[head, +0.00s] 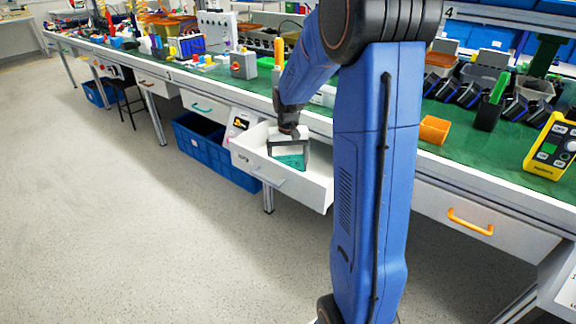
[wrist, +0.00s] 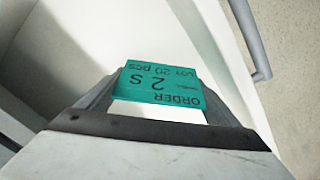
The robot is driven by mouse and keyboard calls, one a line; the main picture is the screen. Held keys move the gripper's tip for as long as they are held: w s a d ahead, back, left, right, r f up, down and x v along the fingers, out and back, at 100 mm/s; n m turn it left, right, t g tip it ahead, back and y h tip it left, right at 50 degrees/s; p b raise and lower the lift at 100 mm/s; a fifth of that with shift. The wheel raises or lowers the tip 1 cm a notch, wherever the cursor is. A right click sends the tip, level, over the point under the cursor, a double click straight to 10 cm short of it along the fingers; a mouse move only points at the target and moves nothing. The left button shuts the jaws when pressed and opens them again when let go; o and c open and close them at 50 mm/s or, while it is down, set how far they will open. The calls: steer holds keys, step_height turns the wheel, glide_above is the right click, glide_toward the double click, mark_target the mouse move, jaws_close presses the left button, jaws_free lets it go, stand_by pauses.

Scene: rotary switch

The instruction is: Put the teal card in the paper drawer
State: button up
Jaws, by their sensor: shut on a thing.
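The teal card (wrist: 158,86) carries dark print, with "ORDER" and "LOT 20 pcs" legible in the wrist view. My gripper (head: 290,160) is shut on the card, with a finger at each side of it. The card also shows in the head view (head: 291,161), within the outline of the open white drawer (head: 312,190). In the wrist view the white drawer floor and wall (wrist: 85,45) lie beyond the card. I cannot tell whether the card touches the drawer floor.
The drawer's grey handle (wrist: 250,40) is on its front. Blue crates (head: 213,150) stand on the floor left of the drawer. The green bench top (head: 455,145) is crowded with bins and devices. A closed drawer with an orange handle (head: 470,222) is at right. The floor at left is clear.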

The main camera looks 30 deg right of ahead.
mark_target(288, 156)
steer(key=o, duration=0.9)
step_height(288, 156, up, 12)
steer(key=shift+f, duration=0.2)
steer(key=shift+r, duration=0.25)
steer(key=s+a+r+n+t, duration=0.1)
steer(key=s+a+r, duration=0.2)
steer(key=s+a, duration=0.3)
steer(key=s+a+r+n+t, duration=0.15)
steer(key=s+a, duration=0.25)
steer(key=s, duration=0.4)
steer(key=shift+s+a+f+n+t, duration=0.45)
steer(key=shift+s+a, duration=0.4)
steer(key=shift+s, duration=1.8)
steer(key=shift+s+a+f+n+t, duration=0.4)
steer(key=shift+s+a, duration=0.5)
steer(key=shift+s, duration=1.8)
steer(key=shift+s+a+f+n+t, duration=0.35)
steer(key=shift+s+a+f, duration=0.4)
steer(key=shift+s, duration=1.9)
steer(key=shift+a+r, duration=0.1)
steer(key=shift+r, duration=0.05)
